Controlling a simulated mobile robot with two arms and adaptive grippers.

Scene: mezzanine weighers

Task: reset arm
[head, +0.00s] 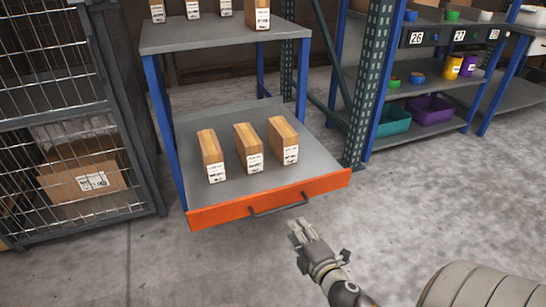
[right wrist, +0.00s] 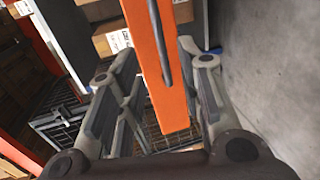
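My right gripper (head: 300,230) is just in front of the orange drawer front (head: 215,215) and its dark handle (head: 278,205). In the head view a strip of floor shows between the gripper and the handle. In the right wrist view the two fingers (right wrist: 158,58) are spread apart with nothing held. The orange front (right wrist: 160,95) and handle (right wrist: 157,35) show beyond and between them; I cannot tell the exact gap. The grey drawer (head: 200,120) is pulled out past its blue posts and holds three upright brown boxes (head: 248,147). My left gripper is out of view.
A grey upper shelf (head: 215,37) holds more boxes. A wire cage (head: 60,110) with a cardboard carton (head: 82,180) stands at left. A blue-post rack (head: 420,90) with teal (head: 393,120) and purple (head: 430,110) bins stands at right. The concrete floor (head: 240,270) in front is clear.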

